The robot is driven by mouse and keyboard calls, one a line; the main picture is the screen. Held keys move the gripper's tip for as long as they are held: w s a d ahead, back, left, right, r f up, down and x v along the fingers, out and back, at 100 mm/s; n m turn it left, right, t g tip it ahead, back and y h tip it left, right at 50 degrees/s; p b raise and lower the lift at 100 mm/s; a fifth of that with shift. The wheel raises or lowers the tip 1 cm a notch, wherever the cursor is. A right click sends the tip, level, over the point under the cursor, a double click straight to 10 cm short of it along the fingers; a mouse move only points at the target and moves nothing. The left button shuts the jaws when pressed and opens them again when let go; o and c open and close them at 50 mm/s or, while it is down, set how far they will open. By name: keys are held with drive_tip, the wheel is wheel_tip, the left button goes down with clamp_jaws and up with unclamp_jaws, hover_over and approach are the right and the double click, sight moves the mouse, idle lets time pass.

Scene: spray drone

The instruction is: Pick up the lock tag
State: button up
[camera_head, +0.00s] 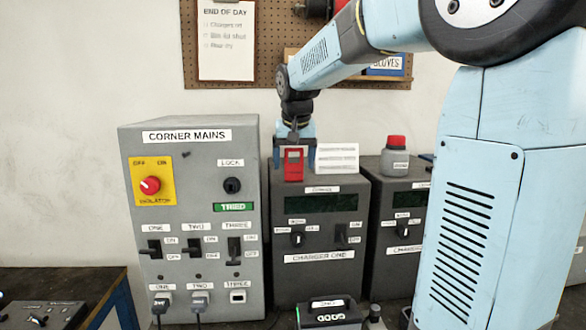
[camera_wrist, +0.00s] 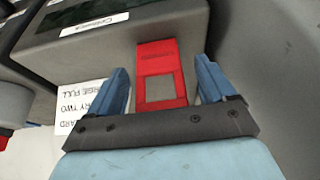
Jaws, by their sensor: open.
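The red lock tag (camera_head: 293,164) stands or lies on top of the grey Charger One box (camera_head: 318,240), near its upper left; its exact pose is hard to tell. My gripper (camera_head: 294,150) is above the box top, over the tag. In the wrist view my gripper (camera_wrist: 160,85) is open, with one blue finger on each side of the tag's lower part. Gaps show between the fingers and the tag.
A white printed card (camera_head: 337,158) stands just right of the tag. A grey bottle with a red cap (camera_head: 396,157) stands on the second charger box (camera_head: 400,240). The taller Corner Mains panel (camera_head: 192,220) rises close on the left. A pegboard (camera_head: 270,50) hangs behind.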

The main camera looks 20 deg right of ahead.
drive_tip(key=shift+x, duration=1.45)
drive_tip(key=c, duration=1)
drive_tip(key=shift+c, duration=0.2)
drive_tip(key=shift+r, duration=0.1)
